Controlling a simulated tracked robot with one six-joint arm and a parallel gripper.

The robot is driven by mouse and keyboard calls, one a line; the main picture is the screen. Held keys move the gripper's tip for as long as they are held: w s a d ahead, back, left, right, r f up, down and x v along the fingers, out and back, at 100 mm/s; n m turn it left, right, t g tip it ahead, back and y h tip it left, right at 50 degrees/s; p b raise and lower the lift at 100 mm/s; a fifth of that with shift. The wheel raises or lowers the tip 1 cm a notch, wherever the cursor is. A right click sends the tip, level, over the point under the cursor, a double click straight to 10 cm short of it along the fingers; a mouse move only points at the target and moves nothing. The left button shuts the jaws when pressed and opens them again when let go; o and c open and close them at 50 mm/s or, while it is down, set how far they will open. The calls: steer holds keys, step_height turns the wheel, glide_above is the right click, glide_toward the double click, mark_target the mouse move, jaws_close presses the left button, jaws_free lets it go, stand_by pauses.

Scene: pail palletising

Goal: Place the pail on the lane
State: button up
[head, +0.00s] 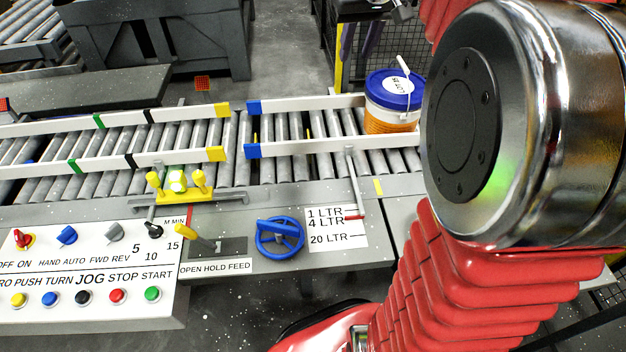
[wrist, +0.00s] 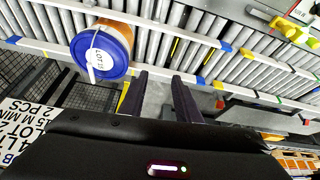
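The pail (head: 391,119) has an orange and white body, a blue lid and a white lot label. It stands upright on the rollers between the two white guide rails, at the right part of the lane (head: 297,131). The wrist view shows the pail (wrist: 103,47) from above, at upper left, its lid overlapping the lower rail. My gripper (wrist: 160,76) is open, with two dark fingers apart and only floor and rail between them. It is beside the pail and not touching it. In the head view, dark purple bars behind the lane appear to be its fingers.
A control panel (head: 90,270) with buttons is at front left. A blue handwheel (head: 279,237) and a yellow clamp-like fixture (head: 178,187) stand along the near edge. A yellow post (head: 345,45) and mesh fence are behind. The rollers left of the pail are clear.

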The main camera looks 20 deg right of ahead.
steer(key=s+a+f, duration=0.4)
steer(key=s+a, duration=0.2)
steer(key=s, duration=0.1)
steer(key=s+a+f+n, duration=0.1)
steer(key=s+a+f, duration=0.3)
steer(key=s+a, duration=0.3)
steer(key=s+a+f+n+t+y, duration=0.1)
steer(key=s+a+f, duration=0.3)
steer(key=s+a, duration=0.3)
steer(key=shift+s, duration=1.05)
